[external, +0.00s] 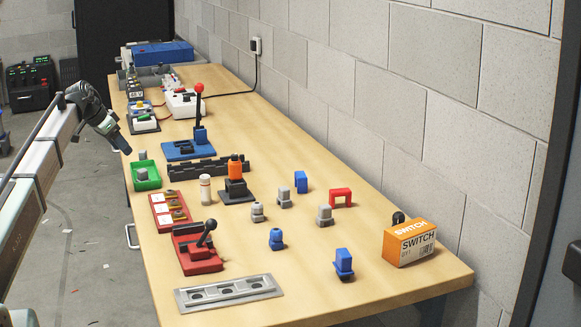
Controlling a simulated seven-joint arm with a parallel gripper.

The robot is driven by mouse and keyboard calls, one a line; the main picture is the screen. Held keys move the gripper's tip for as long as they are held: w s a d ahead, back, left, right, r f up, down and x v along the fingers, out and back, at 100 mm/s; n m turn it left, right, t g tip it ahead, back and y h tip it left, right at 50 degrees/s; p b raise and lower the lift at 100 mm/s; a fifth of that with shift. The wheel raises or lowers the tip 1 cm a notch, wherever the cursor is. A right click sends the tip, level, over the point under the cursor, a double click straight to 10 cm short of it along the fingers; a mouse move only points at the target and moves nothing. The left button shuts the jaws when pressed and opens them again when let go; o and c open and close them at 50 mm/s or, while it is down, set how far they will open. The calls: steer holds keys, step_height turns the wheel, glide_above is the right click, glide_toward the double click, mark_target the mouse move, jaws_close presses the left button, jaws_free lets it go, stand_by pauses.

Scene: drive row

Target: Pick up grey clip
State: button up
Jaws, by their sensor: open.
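Several small grey pieces show, and I cannot tell for sure which is the grey clip. One grey piece (283,197) and another grey piece (324,215) stand upright on the open middle of the table. A rounder grey piece (257,212) stands left of them. Grey bits (142,155) also show at the green tray (148,181) near the table's left edge. My gripper (123,146) is open and appears empty, beside the table's left edge, up and left of the green tray. It is well apart from the grey pieces in the middle. Its fingertips are small and dark here.
A red lever unit (198,256), a metal plate (228,293) and an orange switch box (410,243) stand towards the front. Blue pieces (277,238) and a red arch (341,197) stand among the grey ones. A tall red-knobbed lever (199,110) rises farther back. A block wall borders the right.

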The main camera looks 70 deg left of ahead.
step_height(320, 180, up, 2)
steer(key=m+g+h, duration=0.3)
steer(key=m+g, duration=0.1)
glide_above(325, 206)
steer(key=s, duration=0.1)
steer(key=f, duration=0.7)
steer(key=shift+w+a+f, duration=0.1)
steer(key=shift+w+f, duration=0.45)
steer(key=shift+f, duration=2.5)
steer(key=shift+c, duration=0.2)
